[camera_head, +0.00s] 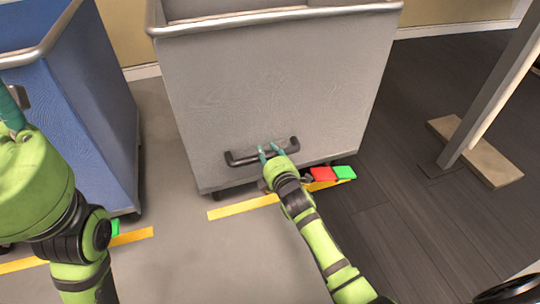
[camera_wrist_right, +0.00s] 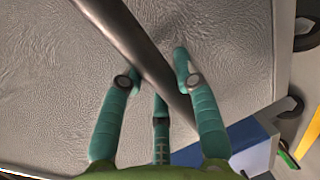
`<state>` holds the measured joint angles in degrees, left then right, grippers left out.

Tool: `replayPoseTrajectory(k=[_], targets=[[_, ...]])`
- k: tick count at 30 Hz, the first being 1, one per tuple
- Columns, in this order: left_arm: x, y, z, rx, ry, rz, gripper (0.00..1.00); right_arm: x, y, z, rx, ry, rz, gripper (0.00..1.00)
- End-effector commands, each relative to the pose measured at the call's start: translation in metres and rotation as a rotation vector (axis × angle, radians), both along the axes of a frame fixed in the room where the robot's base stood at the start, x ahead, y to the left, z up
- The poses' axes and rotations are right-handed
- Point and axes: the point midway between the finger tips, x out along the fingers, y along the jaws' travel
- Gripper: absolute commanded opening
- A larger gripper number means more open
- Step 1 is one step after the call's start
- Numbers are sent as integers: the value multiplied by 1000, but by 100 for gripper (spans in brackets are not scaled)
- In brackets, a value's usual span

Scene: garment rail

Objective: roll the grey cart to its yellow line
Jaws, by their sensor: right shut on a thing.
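The grey cart (camera_head: 270,95) stands upright in the middle of the head view, its dark bar handle (camera_head: 243,159) low on the front panel. My right gripper (camera_head: 271,152) is shut on this handle. In the right wrist view the bar (camera_wrist_right: 135,40) runs diagonally between the teal fingers (camera_wrist_right: 160,95), in front of the grey panel (camera_wrist_right: 235,60). The yellow line (camera_head: 240,208) lies on the floor just in front of the cart's lower front edge, partly hidden by my right arm. One teal finger of my left gripper (camera_head: 10,108) shows at the left edge; its jaw state is unclear.
A blue cart (camera_head: 90,110) stands to the left, with another yellow line (camera_head: 135,236) before it. A red block (camera_head: 322,174) and a green block (camera_head: 344,172) sit by the right end of the grey cart's line. A post on a wooden base (camera_head: 480,155) stands right. Dark floor between is clear.

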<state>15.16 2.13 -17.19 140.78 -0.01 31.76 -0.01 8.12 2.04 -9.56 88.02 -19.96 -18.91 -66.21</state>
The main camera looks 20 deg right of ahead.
Motion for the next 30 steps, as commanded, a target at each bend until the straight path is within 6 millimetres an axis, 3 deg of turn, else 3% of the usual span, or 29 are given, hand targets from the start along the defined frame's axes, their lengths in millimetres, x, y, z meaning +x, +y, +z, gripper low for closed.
replayPoseTrajectory(k=[3, 4, 5, 6, 19, 23, 30], targets=[[0, 0, 0, 0, 0, 0, 40, 0, 0, 2, 0, -5, 1, 0], [0, 0, 0, 0, 0, 0, 40, 0, 0, 2, 0, -5, 1, 39], [0, 0, 0, 0, 0, 0, 40, 0, 0, 2, 0, -5, 1, 51], [0, 0, 0, 0, 0, 0, 40, 0, 0, 2, 0, -4, 0, 56], [-1, 1, 1, -1, -1, 0, 40, -6, 0, 2, -1, -2, 0, 56], [-1, 0, 1, -1, -1, 0, 40, -23, -1, 4, -2, -1, 1, 56], [0, 0, 0, -1, -1, 0, 40, -70, -3, 14, -1, 0, 1, 56]])
